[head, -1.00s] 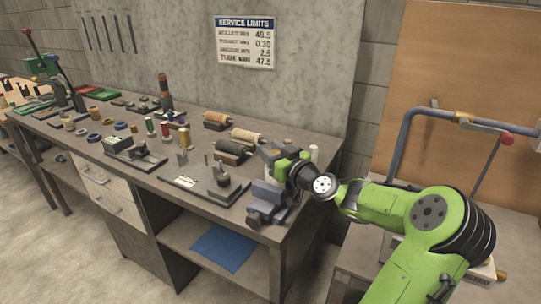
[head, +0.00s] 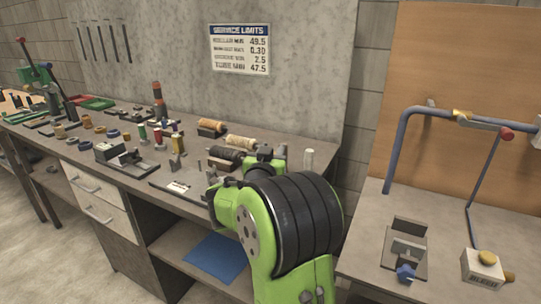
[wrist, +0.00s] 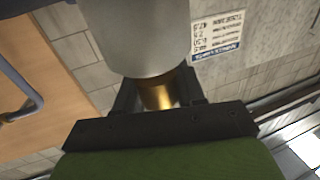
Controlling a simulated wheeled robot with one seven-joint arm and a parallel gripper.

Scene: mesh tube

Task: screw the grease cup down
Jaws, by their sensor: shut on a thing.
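My gripper (wrist: 158,92) shows in the wrist view, with its two dark fingers on either side of a brass cylinder (wrist: 159,95). It is shut on this brass piece. A wide, smooth grey cylinder (wrist: 140,38) sits right against the brass and hides the fingertips. I cannot tell whether the brass piece is the grease cup, or whether it is joined to the grey cylinder. In the head view my green and black arm hides the gripper and the bench's right front corner.
The long workbench (head: 165,185) holds rollers (head: 240,143), spools and fixtures.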

